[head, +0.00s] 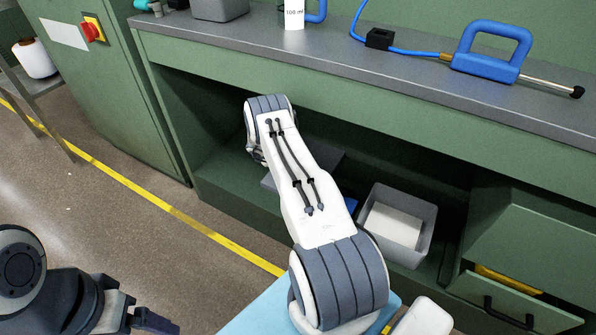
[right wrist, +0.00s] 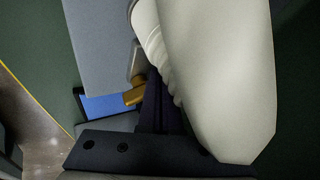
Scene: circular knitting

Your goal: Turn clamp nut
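No clamp nut can be made out for certain. In the right wrist view a small brass-coloured piece (right wrist: 135,95) shows beside a grey metal part, and I cannot tell whether it is the nut. A large white rounded body (right wrist: 220,75) with a ridged edge fills the right of that view, very close. My right gripper (right wrist: 160,108) shows there as a dark finger partly behind the white body; its opening is hidden. In the head view my right arm reaches into the opening under the bench, hiding that hand. My left gripper (head: 152,322) is low at the left, away from the bench.
A grey bin (head: 428,232) with a white block stands in the lower opening, right of my arm. A drawer (head: 515,300) is partly open at the lower right. A blue-handled tool (head: 490,50) with a hose lies on the bench top (head: 330,45). Floor at the left is clear.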

